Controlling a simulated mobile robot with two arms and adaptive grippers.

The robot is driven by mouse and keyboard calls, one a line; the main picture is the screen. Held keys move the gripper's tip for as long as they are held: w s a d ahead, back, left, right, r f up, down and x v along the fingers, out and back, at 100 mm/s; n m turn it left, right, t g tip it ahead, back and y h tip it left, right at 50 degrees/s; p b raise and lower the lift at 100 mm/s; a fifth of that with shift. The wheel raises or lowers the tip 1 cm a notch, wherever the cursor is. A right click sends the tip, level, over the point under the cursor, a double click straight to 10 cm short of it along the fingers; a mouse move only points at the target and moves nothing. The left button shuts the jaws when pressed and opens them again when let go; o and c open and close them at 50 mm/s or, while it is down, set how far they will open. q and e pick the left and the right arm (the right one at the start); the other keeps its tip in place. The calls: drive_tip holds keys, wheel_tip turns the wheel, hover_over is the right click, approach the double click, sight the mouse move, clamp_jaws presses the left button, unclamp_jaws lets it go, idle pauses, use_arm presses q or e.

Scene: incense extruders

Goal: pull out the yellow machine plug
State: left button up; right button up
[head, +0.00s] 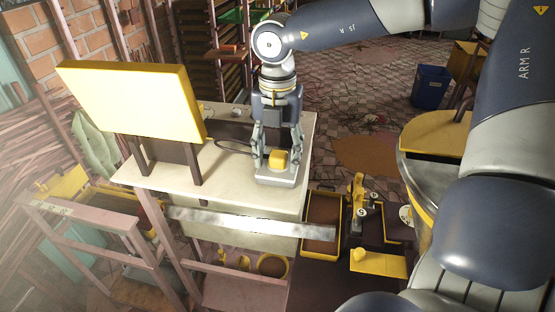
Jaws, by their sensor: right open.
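The yellow plug (278,159) sits upright on a pale grey socket block (275,181) at the right end of the cream tabletop (228,183). My right gripper (279,148) points down from above. Its fingers are apart, one on each side of the plug. I cannot tell whether they touch it. A dark cable (231,148) loops on the table to the left of the block. My left gripper is not in view.
A large yellow panel (135,98) on dark posts stands left of the gripper. A metal strip (250,222) runs along the table's front. A blue bin (430,87) stands on the tiled floor.

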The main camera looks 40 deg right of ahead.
sight(278, 154)
clamp_jaws()
drive_tip(key=shift+r, duration=0.1)
drive_tip(key=shift+w+d+r+p, duration=0.1)
drive_tip(key=shift+d+r+p, duration=0.2)
drive_tip(key=shift+r, duration=0.45)
drive_tip(key=shift+a+r+p, duration=0.1)
drive_tip(key=shift+r+p, duration=0.6)
drive_tip(key=shift+r, duration=1.4)
